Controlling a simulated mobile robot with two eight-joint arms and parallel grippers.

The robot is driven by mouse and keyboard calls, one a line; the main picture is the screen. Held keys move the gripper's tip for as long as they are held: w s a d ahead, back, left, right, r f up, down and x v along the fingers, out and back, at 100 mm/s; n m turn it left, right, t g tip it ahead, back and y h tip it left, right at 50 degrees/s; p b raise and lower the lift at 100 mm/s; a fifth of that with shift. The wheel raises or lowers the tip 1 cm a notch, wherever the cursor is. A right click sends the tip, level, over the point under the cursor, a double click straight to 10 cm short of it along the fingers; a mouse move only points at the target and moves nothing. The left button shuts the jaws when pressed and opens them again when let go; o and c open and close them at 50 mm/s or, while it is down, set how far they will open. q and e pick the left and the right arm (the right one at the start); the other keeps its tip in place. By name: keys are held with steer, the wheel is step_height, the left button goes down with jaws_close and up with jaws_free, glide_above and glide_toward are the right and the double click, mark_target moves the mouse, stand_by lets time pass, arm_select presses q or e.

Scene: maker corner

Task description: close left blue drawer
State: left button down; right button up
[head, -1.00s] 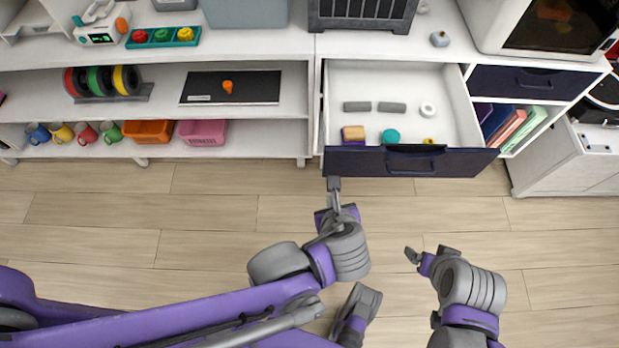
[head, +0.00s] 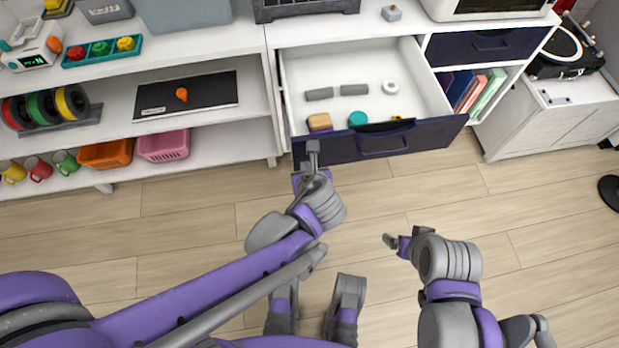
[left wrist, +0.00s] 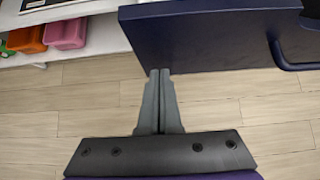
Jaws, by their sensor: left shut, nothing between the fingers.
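The left blue drawer (head: 430,138) is pulled well out, its dark navy front facing me with a handle (head: 384,144) near the middle. Its white inside shows two grey bars, a white ring, a teal disc and a few small pieces. In the left wrist view the drawer front (left wrist: 205,40) fills the upper middle. My left gripper (head: 313,150) is shut and empty, at the left end of the drawer front; its fingertips (left wrist: 159,74) are at the front's lower left edge. I cannot tell whether they touch it. My right gripper (head: 388,240) is over the floor, its jaws unclear.
A second navy drawer (head: 488,45) at the right is shut, above a cubby with folders (head: 468,88). Open shelves at the left hold spools, mugs, an orange basket (head: 106,153) and a pink basket (head: 164,145). The wood floor in front is clear.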

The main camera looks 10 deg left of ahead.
arm_select(q)
steer(key=shift+w+a, duration=0.2)
steer(key=shift+w, duration=0.3)
arm_select(e)
steer(key=shift+f, duration=0.1)
